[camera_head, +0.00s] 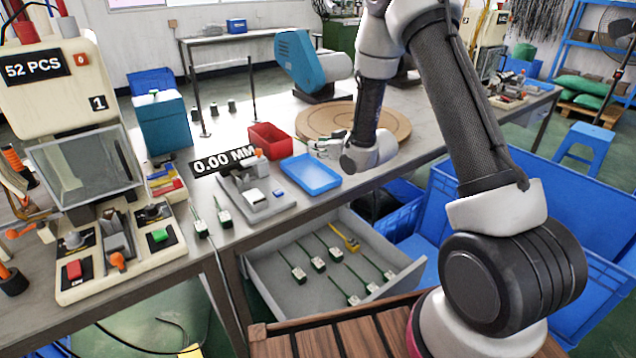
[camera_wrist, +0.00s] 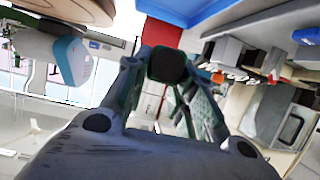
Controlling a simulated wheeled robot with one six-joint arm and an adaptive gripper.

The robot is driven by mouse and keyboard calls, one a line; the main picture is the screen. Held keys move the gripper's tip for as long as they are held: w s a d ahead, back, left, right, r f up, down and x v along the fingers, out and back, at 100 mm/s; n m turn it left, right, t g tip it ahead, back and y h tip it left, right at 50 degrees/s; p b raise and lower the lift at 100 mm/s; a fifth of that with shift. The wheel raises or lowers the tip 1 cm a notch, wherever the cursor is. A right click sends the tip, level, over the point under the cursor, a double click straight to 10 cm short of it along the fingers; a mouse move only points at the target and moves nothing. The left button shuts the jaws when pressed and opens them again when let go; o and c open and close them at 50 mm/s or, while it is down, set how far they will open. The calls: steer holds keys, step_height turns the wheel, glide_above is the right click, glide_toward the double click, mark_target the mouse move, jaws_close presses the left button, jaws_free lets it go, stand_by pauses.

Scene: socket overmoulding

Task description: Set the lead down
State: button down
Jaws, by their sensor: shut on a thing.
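My gripper (camera_head: 328,148) is above the bench, just behind the blue tray (camera_head: 311,174) and in front of the round wooden turntable. In the wrist view my gripper (camera_wrist: 167,68) has its fingertips closed together around a small dark part. The held lead is too small and blurred to make out clearly. Other leads with pale plugs and green cables lie on the bench, one at the left (camera_head: 200,228) and one beside it (camera_head: 224,217). Several more leads (camera_head: 299,273) lie apart in the open grey drawer (camera_head: 262,268), along with a yellow tool or lead (camera_head: 346,238).
A grey gauge fixture (camera_head: 256,205) with a "0.00 MM" display stands left of the blue tray. A red bin (camera_head: 270,140) is behind the tray. The moulding machine (camera_head: 70,130) stands at the far left. Blue crates (camera_head: 585,215) are at the right.

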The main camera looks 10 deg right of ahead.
mark_target(319, 183)
steer(key=shift+s+a+f, duration=0.1)
steer(key=shift+a+f, duration=0.05)
steer(key=shift+a, duration=0.15)
step_height(319, 183, down, 10)
steer(key=shift+r, duration=0.15)
stand_by(0.3)
steer(key=c, duration=1.2)
jaws_free()
steer(key=shift+o, duration=0.2)
